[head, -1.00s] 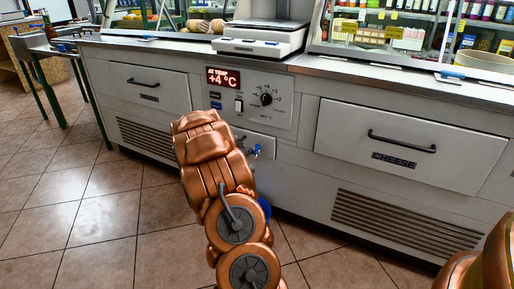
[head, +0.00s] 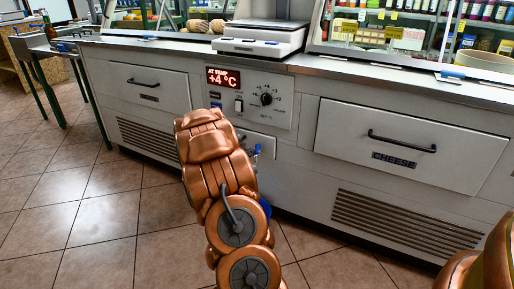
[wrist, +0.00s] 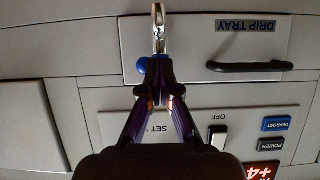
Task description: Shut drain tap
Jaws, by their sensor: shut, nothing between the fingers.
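The drain tap shows in the wrist view as a shiny metal spout (wrist: 158,30) with a blue handle (wrist: 142,66) beside my fingertips. In the head view a small part of the tap (head: 257,150) shows just right of my arm, below the control panel. My gripper (wrist: 159,76) is shut and empty, its tips right up at the tap; I cannot tell whether they touch it. The fingers hide part of the tap body. In the head view my arm hides the gripper.
The drip tray drawer with a black handle (wrist: 250,67) is next to the tap. The control panel (head: 265,101) with a dial and switch is above. The cheese drawer (head: 407,146) is to the right. Tiled floor (head: 100,225) is clear at left.

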